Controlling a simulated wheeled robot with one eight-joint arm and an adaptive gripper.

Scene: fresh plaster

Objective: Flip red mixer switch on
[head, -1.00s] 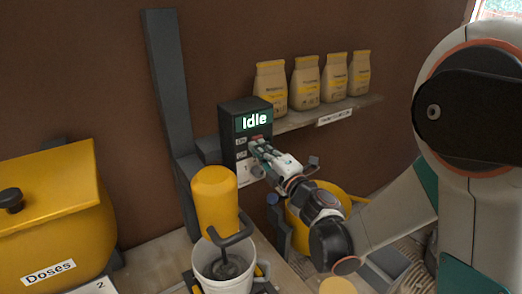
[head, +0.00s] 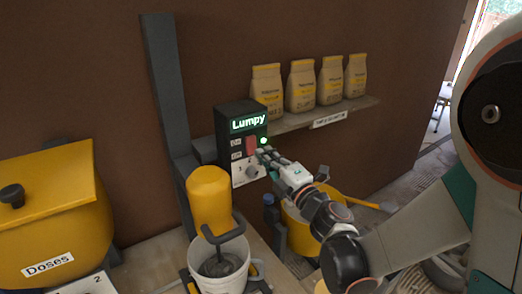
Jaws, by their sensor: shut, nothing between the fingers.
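The mixer's dark control box (head: 224,135) stands on the grey upright, its display (head: 249,122) reading "Lumpy". The red switch (head: 251,146) shows on its front, beside on/off labels, with a green light (head: 263,141) lit to its right. A dial (head: 252,172) sits on a pale plate below. My gripper (head: 262,155) is shut and empty, its fingertips just right of and below the red switch; I cannot tell whether they touch the box. The yellow mixer (head: 208,190) has its paddle in a white bucket (head: 220,275) of grey mix.
A shelf (head: 360,106) with several bags (head: 301,88) is behind, right of the box. A yellow bin (head: 50,215) marked "Doses" stands at left. A yellow tub (head: 300,232) is on the floor below my arm. A doorway shows at right.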

